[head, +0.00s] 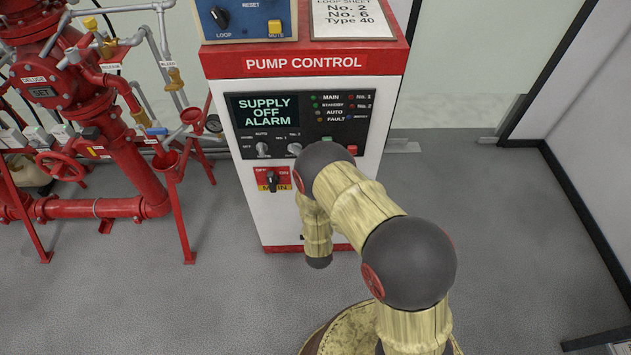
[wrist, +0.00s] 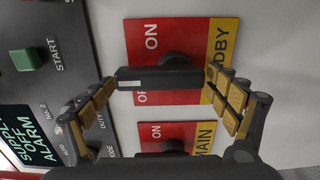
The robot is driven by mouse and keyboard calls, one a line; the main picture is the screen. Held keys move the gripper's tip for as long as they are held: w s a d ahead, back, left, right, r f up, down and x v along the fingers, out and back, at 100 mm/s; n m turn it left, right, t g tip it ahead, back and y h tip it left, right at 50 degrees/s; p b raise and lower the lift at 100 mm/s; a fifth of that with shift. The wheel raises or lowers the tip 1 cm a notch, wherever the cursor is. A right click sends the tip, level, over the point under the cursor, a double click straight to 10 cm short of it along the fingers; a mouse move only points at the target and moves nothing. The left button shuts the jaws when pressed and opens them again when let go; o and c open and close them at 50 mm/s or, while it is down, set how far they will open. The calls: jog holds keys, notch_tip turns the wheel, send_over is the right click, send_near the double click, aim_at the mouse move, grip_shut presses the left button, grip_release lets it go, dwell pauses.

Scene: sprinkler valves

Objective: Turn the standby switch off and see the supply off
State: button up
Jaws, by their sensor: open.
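The standby switch (wrist: 184,77) is a black bar handle on a red and yellow plate in the wrist view. Its white-marked end points to the picture's left, between the ON and the partly covered OFF lettering. My gripper (wrist: 160,82) is open, with one finger at each end of the handle; I cannot tell whether they touch it. In the head view my arm hides the standby switch and gripper. The pump control display (head: 265,112) reads SUPPLY OFF ALARM; part of it also shows in the wrist view (wrist: 25,137).
The main switch (head: 271,181) sits left of my arm on the same cabinet; it shows partly behind my gripper in the wrist view (wrist: 172,146). A green START button (wrist: 26,59) is nearby. Red valve pipework (head: 110,130) stands left.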

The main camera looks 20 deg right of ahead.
jog(key=shift+o, duration=0.3)
jog(key=shift+s, duration=0.15)
jog(key=v, duration=1.1)
jog(key=shift+s, duration=0.35)
jog(key=shift+a, duration=0.15)
